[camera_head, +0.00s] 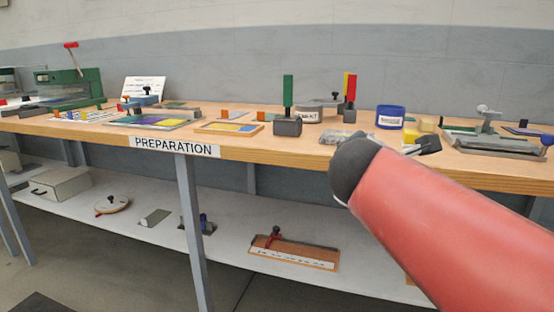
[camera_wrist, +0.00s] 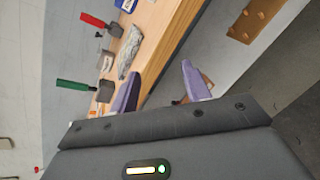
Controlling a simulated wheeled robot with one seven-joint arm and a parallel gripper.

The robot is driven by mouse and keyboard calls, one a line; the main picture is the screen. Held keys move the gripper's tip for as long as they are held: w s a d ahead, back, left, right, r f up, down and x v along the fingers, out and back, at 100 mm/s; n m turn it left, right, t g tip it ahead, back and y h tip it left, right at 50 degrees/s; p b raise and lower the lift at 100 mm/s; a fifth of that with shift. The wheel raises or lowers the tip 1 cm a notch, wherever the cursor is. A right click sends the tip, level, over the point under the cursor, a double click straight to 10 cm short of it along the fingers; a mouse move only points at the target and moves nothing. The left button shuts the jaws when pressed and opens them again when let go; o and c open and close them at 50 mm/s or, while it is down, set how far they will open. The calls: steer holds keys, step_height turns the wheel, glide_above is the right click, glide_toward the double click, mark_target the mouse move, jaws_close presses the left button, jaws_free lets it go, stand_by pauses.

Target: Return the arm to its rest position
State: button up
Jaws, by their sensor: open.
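In the wrist view, my gripper (camera_wrist: 160,92) shows two purple-grey fingers set well apart, with nothing between them. It is open and empty. The left finger overlaps the edge of the wooden bench in that picture, and the right finger is over the darker space beyond the bench edge. I cannot tell the distance to the bench. In the head view, my red arm with its dark rounded joint crosses the lower right in front of the bench; the gripper does not show there.
A wooden bench (camera_head: 264,153) labelled PREPARATION carries a green press (camera_head: 72,88), a green-handled tool (camera_head: 288,105), a blue tub (camera_head: 390,117) and a grey fixture (camera_head: 490,140). A white lower shelf (camera_head: 225,240) holds several items. The floor in front is clear.

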steer(key=s+a+f+m+g+y, duration=0.2)
steer(key=s+f+m+g+y, duration=0.4)
steer(key=s+f+m, duration=1.4)
step_height(320, 180, down, 4)
steer(key=shift+r+m+g, duration=0.1)
steer(key=shift+m+g, duration=0.6)
steer(key=shift+m, duration=0.4)
